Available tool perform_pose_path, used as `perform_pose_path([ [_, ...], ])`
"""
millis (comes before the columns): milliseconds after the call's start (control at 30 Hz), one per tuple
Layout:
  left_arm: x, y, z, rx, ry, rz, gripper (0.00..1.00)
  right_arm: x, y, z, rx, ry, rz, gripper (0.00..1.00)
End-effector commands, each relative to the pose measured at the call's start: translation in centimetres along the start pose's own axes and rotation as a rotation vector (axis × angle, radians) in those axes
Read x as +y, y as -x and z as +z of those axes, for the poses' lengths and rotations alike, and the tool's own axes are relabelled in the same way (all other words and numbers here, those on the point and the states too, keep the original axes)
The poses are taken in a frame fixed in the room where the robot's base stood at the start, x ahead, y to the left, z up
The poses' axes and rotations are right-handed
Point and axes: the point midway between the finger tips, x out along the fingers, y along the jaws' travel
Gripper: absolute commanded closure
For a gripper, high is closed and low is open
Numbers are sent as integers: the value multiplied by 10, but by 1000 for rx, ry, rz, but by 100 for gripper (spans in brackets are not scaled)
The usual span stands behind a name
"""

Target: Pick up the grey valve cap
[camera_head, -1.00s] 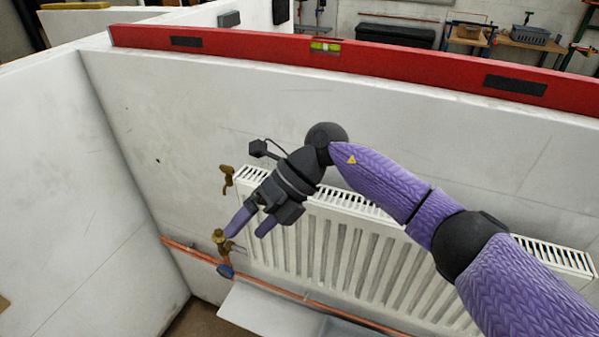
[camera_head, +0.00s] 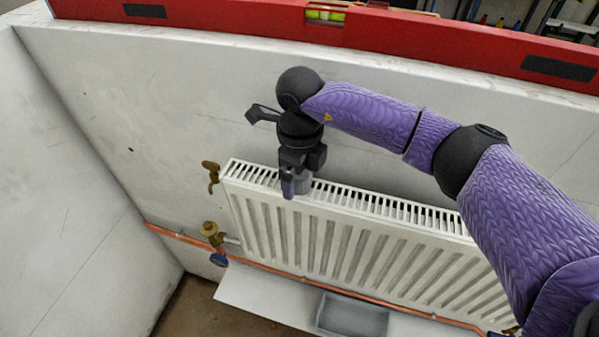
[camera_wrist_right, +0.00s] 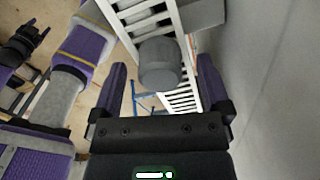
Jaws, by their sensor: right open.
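The grey valve cap (camera_wrist_right: 160,62) is a short grey cylinder in the right wrist view, between the two purple fingers. In the head view the cap (camera_head: 302,182) shows partly at the fingers, on the top grille of the white radiator (camera_head: 400,208). My right gripper (camera_head: 291,188) points down over the grille near its left end. Its fingers are open, one on each side of the cap, with gaps visible in the wrist view. The far finger is hidden in the head view.
A brass valve (camera_head: 211,231) with a blue handle and copper pipe (camera_head: 275,271) sit below the radiator's left end. A brass fitting (camera_head: 211,176) is on the wall. A grey tray (camera_head: 352,315) lies below. A red level (camera_head: 420,38) rests on the wall top.

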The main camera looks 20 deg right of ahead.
Motion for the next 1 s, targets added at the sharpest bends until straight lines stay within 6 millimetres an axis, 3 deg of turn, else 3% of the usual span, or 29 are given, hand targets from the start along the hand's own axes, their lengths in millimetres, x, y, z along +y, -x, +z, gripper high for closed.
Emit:
perform_pose_path([
  [200, 1, 0, -2, 5, 1, 2, 41, 0, -2, 0, -1, 1, 0, 2],
  [600, 2, 0, -3, 6, 0, 3, 41, 0, -2, 0, -1, 1, 0, 87],
  [667, 2, 0, -2, 5, 1, 3, 41, 0, -2, 0, -1, 1, 0, 97],
  [867, 2, 0, -2, 5, 1, 3, 41, 0, 0, 0, -2, 1, 0, 100],
  [1000, 2, -3, -1, 3, 1, 3, 41, 0, 25, 1, -6, 2, -2, 100],
])
